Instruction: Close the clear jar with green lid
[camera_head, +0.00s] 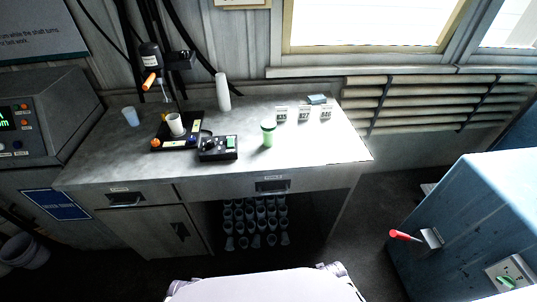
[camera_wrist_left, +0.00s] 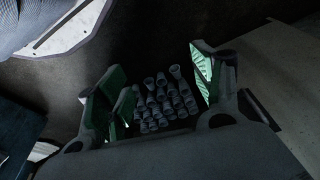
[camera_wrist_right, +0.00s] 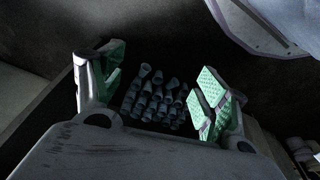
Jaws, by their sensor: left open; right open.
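My right gripper (camera_wrist_right: 158,85) is open and empty in the right wrist view. Neither gripper shows in the head view, and the jar shows in neither wrist view.
The black box device (camera_head: 218,153) and a disperser stand holding a white cup (camera_head: 175,124) are left of the jar. A blue cup (camera_head: 131,117), a white cylinder (camera_head: 222,92) and small label cards (camera_head: 304,115) stand around. Several grey cups (camera_head: 255,218) fill the shelf below. The worktop's right end is clear.

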